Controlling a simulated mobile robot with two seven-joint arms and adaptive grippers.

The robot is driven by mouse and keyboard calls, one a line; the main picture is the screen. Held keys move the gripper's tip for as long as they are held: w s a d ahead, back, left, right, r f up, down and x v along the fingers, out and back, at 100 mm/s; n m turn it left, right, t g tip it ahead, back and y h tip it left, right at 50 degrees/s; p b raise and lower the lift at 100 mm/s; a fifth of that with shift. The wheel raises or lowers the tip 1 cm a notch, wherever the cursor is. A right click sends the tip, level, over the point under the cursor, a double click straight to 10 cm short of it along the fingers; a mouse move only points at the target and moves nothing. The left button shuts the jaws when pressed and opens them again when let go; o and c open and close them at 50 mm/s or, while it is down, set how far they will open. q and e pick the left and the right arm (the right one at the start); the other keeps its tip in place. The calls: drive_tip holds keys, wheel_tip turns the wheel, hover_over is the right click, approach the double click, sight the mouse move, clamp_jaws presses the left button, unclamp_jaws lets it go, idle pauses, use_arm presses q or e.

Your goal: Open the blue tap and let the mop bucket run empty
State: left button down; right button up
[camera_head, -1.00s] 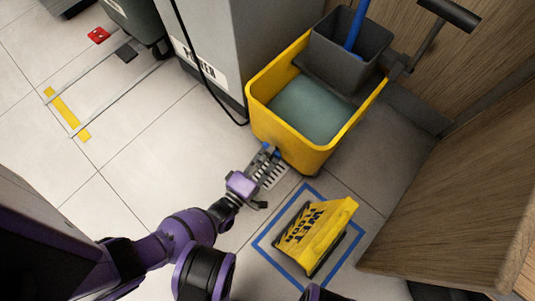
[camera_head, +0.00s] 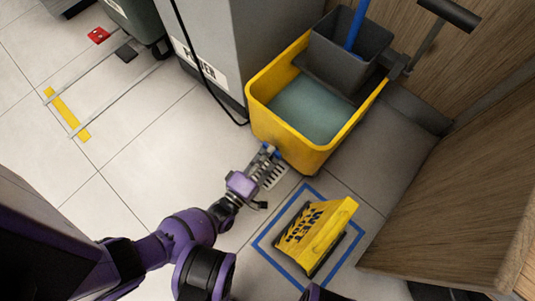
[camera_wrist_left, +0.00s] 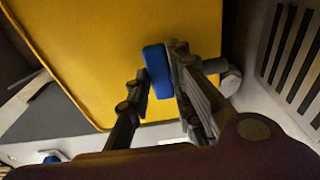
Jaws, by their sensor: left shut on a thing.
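The yellow mop bucket (camera_head: 262,88) stands on the tiled floor with grey-green water (camera_head: 308,108) in it. The blue tap (camera_wrist_left: 158,72) is low on the bucket's near side; in the head view it is a small blue spot (camera_head: 268,149), partly hidden by the gripper. My left gripper (camera_head: 264,158) is at the tap, with its fingers on either side of the blue handle in the left wrist view (camera_wrist_left: 160,85), shut on it. A floor drain grate (camera_head: 275,176) lies just below the tap. Whether water runs out cannot be seen. My right gripper is not in view.
A yellow wet-floor sign (camera_head: 316,236) lies inside a blue taped square (camera_head: 259,242) right of my arm. A grey wringer (camera_head: 345,55) sits on the bucket. A grey cabinet (camera_head: 240,50) stands behind, wooden panels (camera_head: 460,190) at right. The floor at left is mostly clear.

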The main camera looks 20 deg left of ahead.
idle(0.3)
use_arm(q)
drive_tip(key=c, duration=1.6)
unclamp_jaws()
drive_tip(key=shift+o, duration=0.2)
drive_tip(key=shift+s, duration=0.15)
drive_tip(key=v, duration=1.1)
drive_tip(key=shift+s+a, duration=0.2)
drive_tip(key=shift+s, duration=0.15)
